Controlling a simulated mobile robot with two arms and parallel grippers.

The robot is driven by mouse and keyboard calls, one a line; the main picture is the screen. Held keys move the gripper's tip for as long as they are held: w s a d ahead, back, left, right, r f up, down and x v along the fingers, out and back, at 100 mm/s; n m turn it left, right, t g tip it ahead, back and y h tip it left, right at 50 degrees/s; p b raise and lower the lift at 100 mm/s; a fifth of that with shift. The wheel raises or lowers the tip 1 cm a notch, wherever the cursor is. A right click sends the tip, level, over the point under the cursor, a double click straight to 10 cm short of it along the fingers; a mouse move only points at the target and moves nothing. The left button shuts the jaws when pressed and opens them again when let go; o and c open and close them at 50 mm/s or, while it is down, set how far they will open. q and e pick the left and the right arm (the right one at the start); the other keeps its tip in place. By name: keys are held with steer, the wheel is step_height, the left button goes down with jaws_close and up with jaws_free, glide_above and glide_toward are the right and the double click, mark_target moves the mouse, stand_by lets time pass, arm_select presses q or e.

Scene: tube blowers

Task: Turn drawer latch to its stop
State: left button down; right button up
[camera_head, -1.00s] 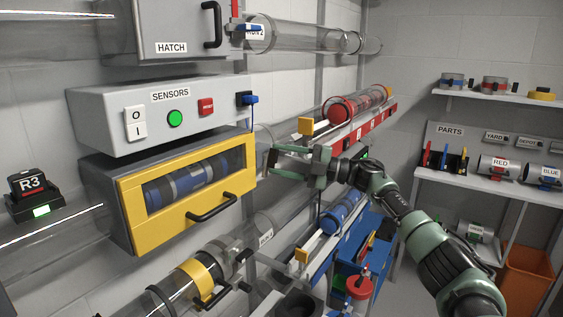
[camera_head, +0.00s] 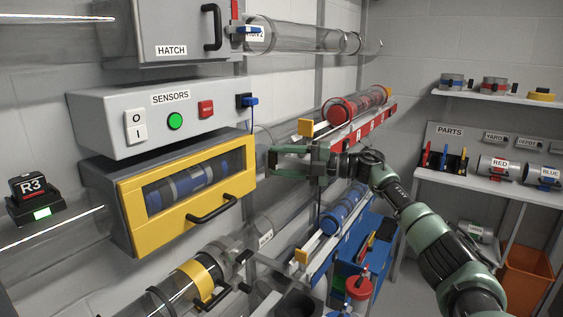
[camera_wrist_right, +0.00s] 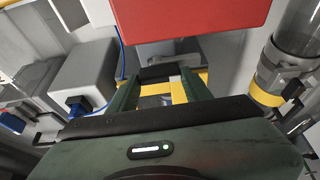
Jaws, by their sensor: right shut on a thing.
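The yellow-framed drawer (camera_head: 130,212) sits under the sensors box, with a black handle (camera_head: 212,208) and a window showing a blue and grey cylinder (camera_head: 188,185). My right gripper (camera_head: 273,161) is at the right edge of the drawer front, with its green fingers pointing left. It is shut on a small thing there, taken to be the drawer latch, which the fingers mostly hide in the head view. In the right wrist view the gripper (camera_wrist_right: 163,82) shows a yellow piece (camera_wrist_right: 178,88) and a dark bar between and beyond its fingers. My left gripper is not in view.
The grey sensors box (camera_head: 160,118) is just above the drawer. A clear tube with a yellow band (camera_head: 202,280) runs below. Parts shelves (camera_head: 480,182) are at far right.

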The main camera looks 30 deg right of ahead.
steer(key=shift+f, duration=0.1)
steer(key=o, duration=1.4)
steer(key=shift+c, duration=0.2)
steer(key=shift+s, duration=0.1)
steer(key=shift+s+d, duration=0.2)
steer(key=shift+d, duration=0.1)
steer(key=b+v, duration=0.2)
steer(key=v, duration=0.5)
